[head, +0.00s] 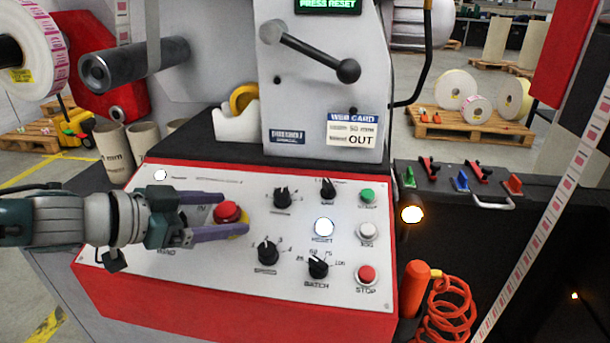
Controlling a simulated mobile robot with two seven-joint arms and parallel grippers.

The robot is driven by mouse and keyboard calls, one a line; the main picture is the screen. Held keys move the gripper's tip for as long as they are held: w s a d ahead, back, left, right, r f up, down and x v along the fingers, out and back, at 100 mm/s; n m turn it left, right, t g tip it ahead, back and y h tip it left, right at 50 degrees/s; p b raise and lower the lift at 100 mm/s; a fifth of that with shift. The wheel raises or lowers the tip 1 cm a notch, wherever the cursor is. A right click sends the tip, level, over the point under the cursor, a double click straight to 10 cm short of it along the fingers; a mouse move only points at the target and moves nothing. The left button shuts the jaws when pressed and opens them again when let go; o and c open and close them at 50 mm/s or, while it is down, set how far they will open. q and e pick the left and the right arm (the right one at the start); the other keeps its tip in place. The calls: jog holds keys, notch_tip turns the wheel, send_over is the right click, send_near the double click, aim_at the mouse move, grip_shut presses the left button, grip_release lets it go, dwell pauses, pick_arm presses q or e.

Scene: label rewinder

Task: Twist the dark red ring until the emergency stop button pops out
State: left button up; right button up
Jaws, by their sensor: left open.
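The emergency stop button (227,210) is a red mushroom head on a yellow base at the left of the white control panel (200,262). A darker red ring (228,220) shows around its lower side, partly hidden. My left gripper (235,213) comes in from the left, with its two purple-grey fingers apart, one above and one below the button. I cannot tell whether the fingers touch it. The lower finger covers part of the yellow base. The display (328,5) at the top reads "PRESS RESET". My right gripper is not in view.
Black knobs (267,251), a lit white reset button (324,228) and a red stop button (367,275) stand right of the emergency stop. A ball-ended lever (312,50) sticks out above. An orange coiled hose (446,312) hangs at the lower right.

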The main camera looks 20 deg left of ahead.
pick_arm(q)
jog(key=shift+s+a+r, duration=0.1)
jog(key=shift+s+r, duration=0.1)
jog(key=shift+s, duration=0.15)
jog(key=p+v, duration=0.3)
jog(key=v, duration=0.6)
jog(key=s+d+r+n+g+y+p, duration=0.1)
jog(key=s+d+n+g+y+p, duration=0.25)
jog(key=d, duration=0.75)
jog(key=s+d+r+n+g+y+p, duration=0.1)
jog(key=s+r+g+p, duration=0.2)
jog(key=s, duration=0.4)
jog(key=s+d+r+g+p, duration=0.1)
jog(key=s+d+r+p, duration=0.1)
jog(key=s+r, duration=0.4)
notch_tip(320, 180, up, 37)
jog(key=s+p, duration=0.1)
jog(key=p, duration=3.6)
jog(key=shift+s+g+p, duration=0.35)
